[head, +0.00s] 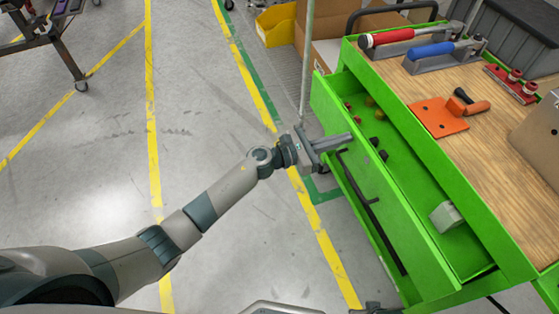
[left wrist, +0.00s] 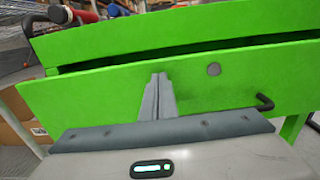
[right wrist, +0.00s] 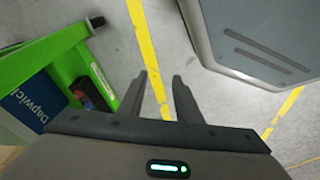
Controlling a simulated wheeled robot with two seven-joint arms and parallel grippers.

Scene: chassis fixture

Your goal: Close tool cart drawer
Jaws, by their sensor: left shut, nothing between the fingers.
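The green tool cart (head: 490,215) stands at the right of the head view. Its top drawer (head: 385,185) is pulled out, with several small parts and a pale block (head: 446,216) inside. My left gripper (head: 345,139) is shut and empty at the outer side of the drawer front, near its far end. In the left wrist view its closed fingers (left wrist: 158,85) overlap the green front panel (left wrist: 95,100); I cannot tell if they touch. A black bar handle (head: 372,212) runs along the front. My right gripper (right wrist: 165,85) is open and empty over floor, beside a green cart part (right wrist: 50,65).
The wooden cart top (head: 470,90) holds a red-handled tool (head: 395,37), a blue-handled tool (head: 430,50) and an orange piece (head: 438,116). A yellow bin (head: 275,25) and cardboard boxes stand behind. The floor (head: 90,150) left of the cart is clear.

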